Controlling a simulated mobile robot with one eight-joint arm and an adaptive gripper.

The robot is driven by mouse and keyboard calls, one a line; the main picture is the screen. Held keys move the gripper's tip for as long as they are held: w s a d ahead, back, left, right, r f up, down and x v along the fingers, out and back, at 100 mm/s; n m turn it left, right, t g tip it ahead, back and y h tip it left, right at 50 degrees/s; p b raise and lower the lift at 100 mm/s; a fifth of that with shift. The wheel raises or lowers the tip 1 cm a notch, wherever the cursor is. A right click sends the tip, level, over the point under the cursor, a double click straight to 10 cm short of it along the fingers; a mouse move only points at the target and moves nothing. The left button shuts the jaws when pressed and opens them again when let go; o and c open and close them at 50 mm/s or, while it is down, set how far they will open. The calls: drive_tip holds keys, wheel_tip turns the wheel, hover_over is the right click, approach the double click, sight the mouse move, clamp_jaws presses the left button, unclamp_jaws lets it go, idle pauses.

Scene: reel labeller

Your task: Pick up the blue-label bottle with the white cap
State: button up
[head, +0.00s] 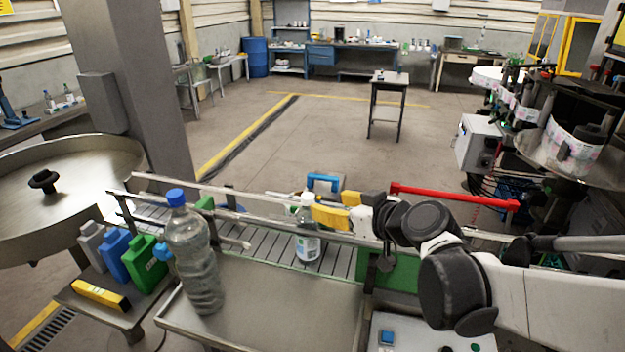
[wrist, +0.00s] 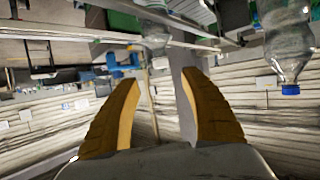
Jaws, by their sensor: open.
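The white-capped bottle (head: 307,240) stands upright on the slatted conveyor in the head view. It is clear, with a label showing blue and green. My gripper (head: 328,207) has yellow fingers and is beside the bottle's upper part, to its right. In the wrist view my gripper (wrist: 160,78) is open with nothing between its fingers. A clear bottle (wrist: 153,27), seemingly the same one, appears upside down beyond the fingertips there. I cannot tell whether a finger touches it; its label is hard to read in that view.
A large blue-capped bottle (head: 195,255) stands left on the metal tray table (head: 280,300); it also shows in the wrist view (wrist: 288,45). Conveyor rails (head: 250,198) run behind the bottle. Green, blue and grey jugs (head: 148,265) stand at far left. A red bar (head: 455,198) lies right.

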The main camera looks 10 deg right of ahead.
sight(311, 198)
drive_tip(key=x, duration=0.4)
drive_tip(key=shift+a+f+b, duration=0.1)
drive_tip(key=shift+f+b, duration=0.15)
drive_tip(key=shift+b, duration=0.15)
drive_tip(key=x, duration=0.6)
drive_tip(key=shift+w+r, duration=0.1)
drive_tip(key=shift+r, duration=0.1)
clamp_jaws()
